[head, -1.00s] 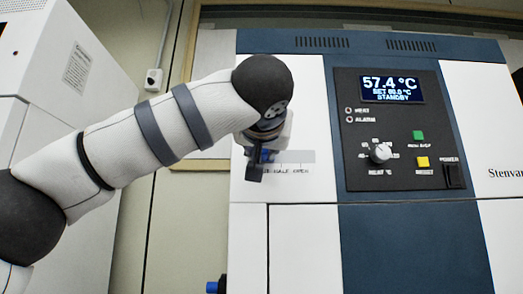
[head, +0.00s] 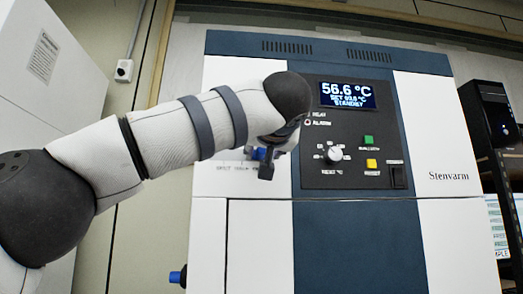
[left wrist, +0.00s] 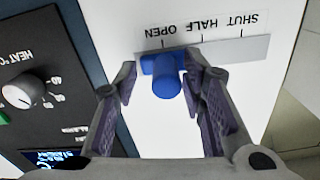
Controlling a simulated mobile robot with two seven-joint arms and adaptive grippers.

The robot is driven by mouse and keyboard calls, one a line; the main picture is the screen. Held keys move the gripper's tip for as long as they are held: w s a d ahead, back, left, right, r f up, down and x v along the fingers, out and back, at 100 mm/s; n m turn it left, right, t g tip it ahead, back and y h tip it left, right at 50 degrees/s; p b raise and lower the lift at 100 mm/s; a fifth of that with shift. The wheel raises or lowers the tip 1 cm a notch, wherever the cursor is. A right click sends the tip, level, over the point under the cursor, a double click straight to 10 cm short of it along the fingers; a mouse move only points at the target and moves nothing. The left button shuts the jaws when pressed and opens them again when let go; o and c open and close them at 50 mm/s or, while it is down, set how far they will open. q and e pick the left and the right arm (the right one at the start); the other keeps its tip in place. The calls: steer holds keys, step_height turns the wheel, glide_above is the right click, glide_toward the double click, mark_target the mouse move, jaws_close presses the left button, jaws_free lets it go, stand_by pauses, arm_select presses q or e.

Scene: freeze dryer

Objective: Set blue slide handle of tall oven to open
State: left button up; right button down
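The tall oven (head: 345,235) is white and dark blue. Its blue slide handle (left wrist: 166,80) sits on a grey track (left wrist: 225,50) marked SHUT, HALF and OPEN, upside down in the left wrist view. The handle stands at the OPEN mark, at the track's left end there. The handle also shows in the head view (head: 258,153), partly hidden by my gripper. My left gripper (left wrist: 160,82) is open around the handle, one finger on each side. The right finger in that view is at or very near the handle; a gap shows at the left finger. My right gripper is not in view.
Right of the track is the oven's black control panel (head: 318,180) with a display reading 56.6 °C, a dial and buttons. A blue-ended fitting (head: 178,277) sticks out at the oven's lower left. A white cabinet (head: 45,100) stands left; a shelf with a black computer (head: 490,115) stands right.

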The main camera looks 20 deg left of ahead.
arm_select(q)
steer(key=shift+s, duration=0.1)
steer(key=v, duration=1.2)
